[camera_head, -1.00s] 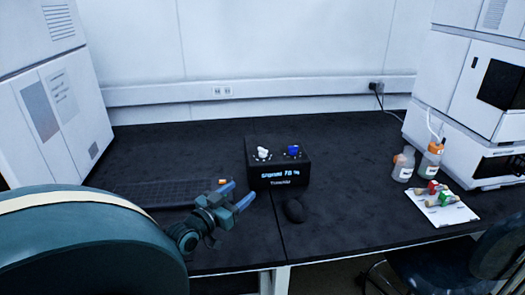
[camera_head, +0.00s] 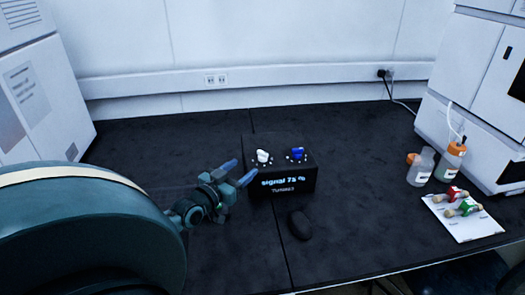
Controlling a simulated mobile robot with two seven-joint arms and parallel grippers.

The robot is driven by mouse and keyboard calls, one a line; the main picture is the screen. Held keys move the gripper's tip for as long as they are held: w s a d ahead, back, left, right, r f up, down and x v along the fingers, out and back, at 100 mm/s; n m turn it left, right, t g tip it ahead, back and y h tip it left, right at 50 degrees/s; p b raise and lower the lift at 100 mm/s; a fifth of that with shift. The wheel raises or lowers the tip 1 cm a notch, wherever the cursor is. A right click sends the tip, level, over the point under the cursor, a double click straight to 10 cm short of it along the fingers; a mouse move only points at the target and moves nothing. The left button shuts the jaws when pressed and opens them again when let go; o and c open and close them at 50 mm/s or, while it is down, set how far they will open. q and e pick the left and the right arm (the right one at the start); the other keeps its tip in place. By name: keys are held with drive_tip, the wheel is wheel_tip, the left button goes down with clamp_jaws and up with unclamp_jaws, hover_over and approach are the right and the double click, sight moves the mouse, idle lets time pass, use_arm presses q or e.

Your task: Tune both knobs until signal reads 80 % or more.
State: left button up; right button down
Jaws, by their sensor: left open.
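The black tuner box (camera_head: 283,184) stands on the dark bench, with a lit front display. The display looks like it reads signal 78 %, but the last digit is blurred. On its top are a white knob (camera_head: 263,156) at the left and a blue knob (camera_head: 297,154) at the right, each within a ring of small marks. My left gripper (camera_head: 238,171) is open and empty, just left of the box, with its blue-grey fingers pointing towards the white knob. It is apart from both knobs. My right gripper is not in view.
A black mouse (camera_head: 300,225) lies in front of the box. At the right are bottles with orange caps (camera_head: 421,166) and a white sheet (camera_head: 475,228) bearing small red and green fittings. White instrument cabinets stand at both sides. The bench behind the box is clear.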

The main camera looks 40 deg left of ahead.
sight(263, 152)
use_arm(q)
drive_tip(key=w, duration=0.6)
drive_tip(key=w+a+b, duration=0.1)
drive_tip(key=w, duration=0.3)
drive_tip(key=shift+a, duration=0.1)
drive_tip(key=shift+w, duration=0.5)
drive_tip(key=shift+c, duration=0.3)
